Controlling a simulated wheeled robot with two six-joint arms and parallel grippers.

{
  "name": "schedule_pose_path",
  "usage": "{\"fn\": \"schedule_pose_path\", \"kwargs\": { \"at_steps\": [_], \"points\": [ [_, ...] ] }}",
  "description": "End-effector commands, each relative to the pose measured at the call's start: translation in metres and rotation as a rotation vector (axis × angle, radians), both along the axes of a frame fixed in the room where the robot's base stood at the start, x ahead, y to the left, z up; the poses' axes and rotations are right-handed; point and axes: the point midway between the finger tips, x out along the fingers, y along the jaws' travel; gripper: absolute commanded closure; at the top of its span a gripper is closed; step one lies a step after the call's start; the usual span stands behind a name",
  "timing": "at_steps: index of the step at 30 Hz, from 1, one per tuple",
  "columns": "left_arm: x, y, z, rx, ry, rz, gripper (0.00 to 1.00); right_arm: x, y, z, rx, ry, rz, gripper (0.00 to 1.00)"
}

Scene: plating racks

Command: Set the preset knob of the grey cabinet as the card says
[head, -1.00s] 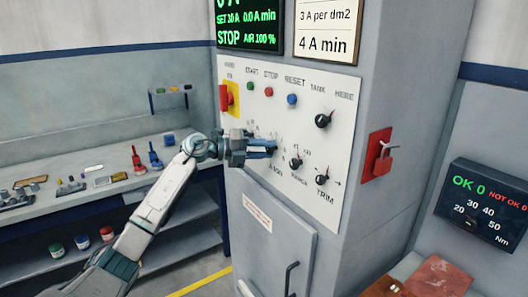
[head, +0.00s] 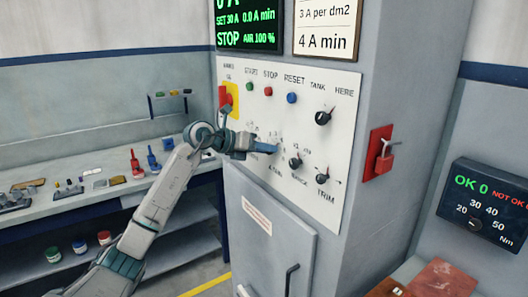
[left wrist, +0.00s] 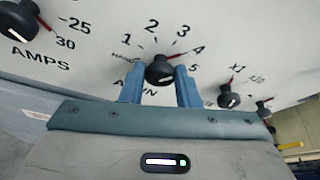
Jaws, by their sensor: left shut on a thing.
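The grey cabinet (head: 383,70) has a white control panel (head: 250,112) with several black knobs. A pale card (head: 328,28) above it reads "3 A per dm2" and "4 A min". In the left wrist view, a black knob (left wrist: 160,69) labelled "A MIN" stands among the figures 1 to 5. Its red pointer lies toward the 4. My left gripper (head: 274,149) is shut on this knob, with one blue finger on each side; the fingers hide part of the label. My right gripper is not in view.
The AMPS knob (left wrist: 18,20) and the range knob (left wrist: 229,95) flank the held knob. A TRIM knob (head: 322,179) and a TANK knob (head: 323,118) are on the panel. A green-text display (head: 248,22) reads "STOP".

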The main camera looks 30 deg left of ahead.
Motion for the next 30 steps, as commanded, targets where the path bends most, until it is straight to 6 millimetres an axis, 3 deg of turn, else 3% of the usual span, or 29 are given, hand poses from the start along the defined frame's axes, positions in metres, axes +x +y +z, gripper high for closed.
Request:
{"fn": "schedule_pose_path", "kwargs": {
  "at_steps": [22,23,25,30],
  "points": [
    [-0.0006,-0.0012,-0.0034,0.079,-0.025,-0.004,0.94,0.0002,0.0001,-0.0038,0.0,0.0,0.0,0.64],
    [-0.0006,-0.0012,-0.0034,0.079,-0.025,-0.004,0.67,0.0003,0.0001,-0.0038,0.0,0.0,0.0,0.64],
    [-0.0005,-0.0012,-0.0032,0.078,-0.026,-0.003,0.54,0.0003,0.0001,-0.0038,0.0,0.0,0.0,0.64],
    [-0.0004,-0.001,-0.0018,0.078,-0.028,-0.002,0.5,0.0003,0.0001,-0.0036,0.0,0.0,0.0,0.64]
  ]
}}
